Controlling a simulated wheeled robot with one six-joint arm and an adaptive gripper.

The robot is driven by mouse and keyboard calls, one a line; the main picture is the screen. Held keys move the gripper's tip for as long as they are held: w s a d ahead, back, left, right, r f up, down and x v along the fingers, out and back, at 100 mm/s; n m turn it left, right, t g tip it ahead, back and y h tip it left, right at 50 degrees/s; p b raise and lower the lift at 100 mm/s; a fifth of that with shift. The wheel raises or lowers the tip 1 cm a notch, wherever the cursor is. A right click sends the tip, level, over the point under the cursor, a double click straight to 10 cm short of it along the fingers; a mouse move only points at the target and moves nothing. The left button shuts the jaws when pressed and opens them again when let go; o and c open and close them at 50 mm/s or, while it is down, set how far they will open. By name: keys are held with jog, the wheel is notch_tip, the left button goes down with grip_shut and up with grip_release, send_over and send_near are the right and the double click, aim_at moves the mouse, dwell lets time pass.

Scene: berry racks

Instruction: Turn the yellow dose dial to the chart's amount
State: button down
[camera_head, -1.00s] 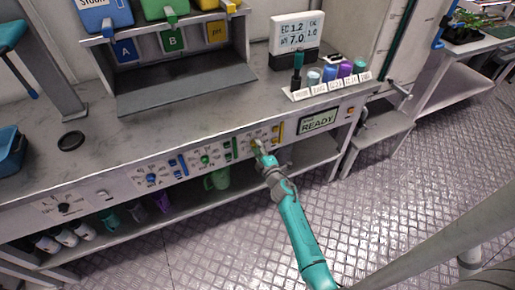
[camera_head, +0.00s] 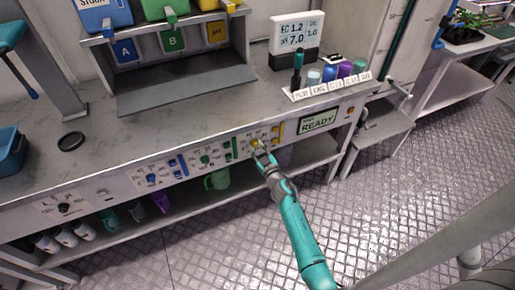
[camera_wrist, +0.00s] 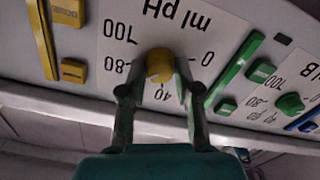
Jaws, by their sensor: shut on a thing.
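The yellow dose dial (camera_wrist: 159,62) sits on a white panel marked "ml pH", upside down in the wrist view. The figures 100, 80, 40 and 0 show around it; others are hidden by the dial and my fingers. My gripper (camera_wrist: 158,88) is shut on the dial, one finger on each side. In the head view the dial (camera_head: 257,143) is a small yellow spot at my gripper's tip (camera_head: 259,150). The dial's pointer is not clear. No chart that I can read as a dose chart is in view.
Beside the dial stand a yellow slider (camera_wrist: 42,38) and yellow button (camera_wrist: 73,72), and a green slider (camera_wrist: 235,70). The green dial (camera_wrist: 291,103) is to the right. A "READY" screen (camera_head: 318,121) and a meter (camera_head: 297,33) show in the head view.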

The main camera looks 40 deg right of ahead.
jog(key=shift+m, duration=1.9)
jog(key=c, duration=0.8)
grip_release()
jog(key=v, duration=1.2)
jog(key=shift+s+a, duration=0.1)
